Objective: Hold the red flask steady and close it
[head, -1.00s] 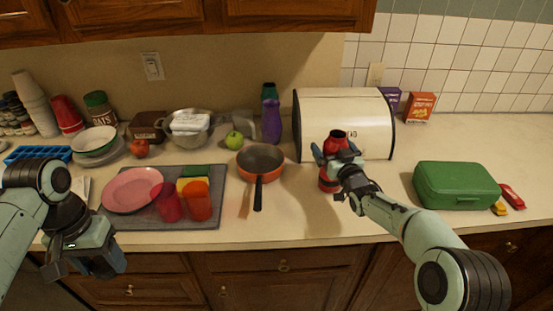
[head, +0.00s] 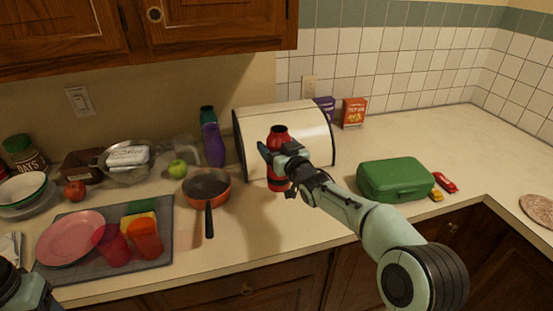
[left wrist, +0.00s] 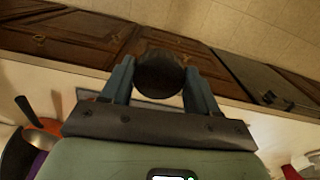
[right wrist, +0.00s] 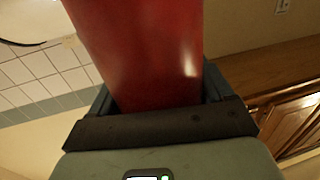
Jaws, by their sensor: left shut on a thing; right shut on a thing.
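The red flask (head: 278,186) is upright in front of the bread box in the head view; its top is dark, and I cannot tell whether its base touches the counter. My right gripper (head: 274,158) is shut around its upper body. In the right wrist view the flask's red wall (right wrist: 140,50) fills the space between the fingers. My left gripper (left wrist: 160,80) is shut on a dark round piece (left wrist: 160,72), which looks like a lid. In the head view only a bit of my left gripper shows, at the lower left edge.
The bread box (head: 305,130) stands close behind the flask. An orange pan (head: 207,187) is to its left, and a green lunch box (head: 395,180) to its right. A mat with a pink plate (head: 70,238) and cups lies at left. The counter far right is mostly clear.

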